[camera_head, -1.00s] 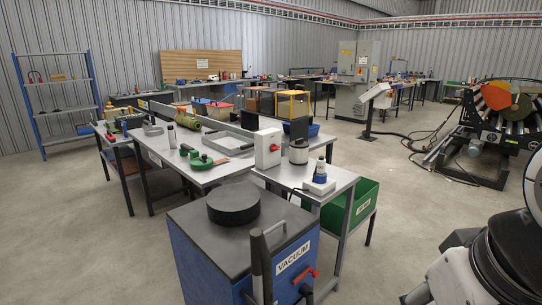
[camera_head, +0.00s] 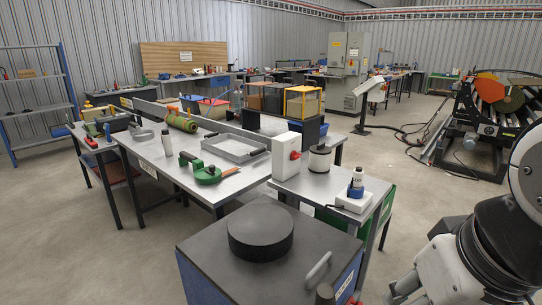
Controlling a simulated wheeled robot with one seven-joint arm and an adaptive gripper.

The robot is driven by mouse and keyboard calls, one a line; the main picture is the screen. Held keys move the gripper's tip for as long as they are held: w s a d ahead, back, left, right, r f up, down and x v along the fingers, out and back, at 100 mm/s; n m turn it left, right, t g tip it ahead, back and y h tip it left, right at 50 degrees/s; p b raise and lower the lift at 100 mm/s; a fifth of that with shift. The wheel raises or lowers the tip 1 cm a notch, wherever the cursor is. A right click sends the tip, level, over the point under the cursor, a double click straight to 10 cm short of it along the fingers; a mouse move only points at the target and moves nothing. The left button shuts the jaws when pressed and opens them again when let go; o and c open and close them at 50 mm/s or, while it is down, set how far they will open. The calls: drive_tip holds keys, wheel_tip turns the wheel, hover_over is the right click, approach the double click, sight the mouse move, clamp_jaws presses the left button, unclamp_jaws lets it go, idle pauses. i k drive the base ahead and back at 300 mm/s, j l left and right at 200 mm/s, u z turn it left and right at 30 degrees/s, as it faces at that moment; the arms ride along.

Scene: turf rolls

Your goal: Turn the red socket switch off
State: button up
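A white box (camera_head: 286,157) with a small red rotary switch (camera_head: 294,155) on its front face stands upright on the grey metal table, near the table's right part. The switch is too small in the view for its setting to be read. A white socket block (camera_head: 354,200) with a blue and white plug (camera_head: 356,182) in it sits on the near right table. Part of my arm shows at the lower right, apart from the box and the tables. My gripper cannot be made out in this view.
A dark-topped blue vacuum cabinet (camera_head: 200,243) with a round black lid (camera_head: 260,232) stands in front of the tables. Open floor (camera_head: 425,170) lies to the right.

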sight(294, 155)
drive_tip(key=u, duration=0.25)
drive_tip(key=i+l+u, duration=0.1)
drive_tip(key=l+u, duration=0.8)
drive_tip(key=l, duration=0.55)
drive_tip(key=l+u, duration=0.1)
drive_tip(key=l, duration=0.55)
drive_tip(key=k+l+u, duration=0.15)
drive_tip(key=l, duration=0.45)
drive_tip(key=l+u, duration=0.1)
drive_tip(key=l, duration=1.95)
drive_tip(key=i+j, duration=0.15)
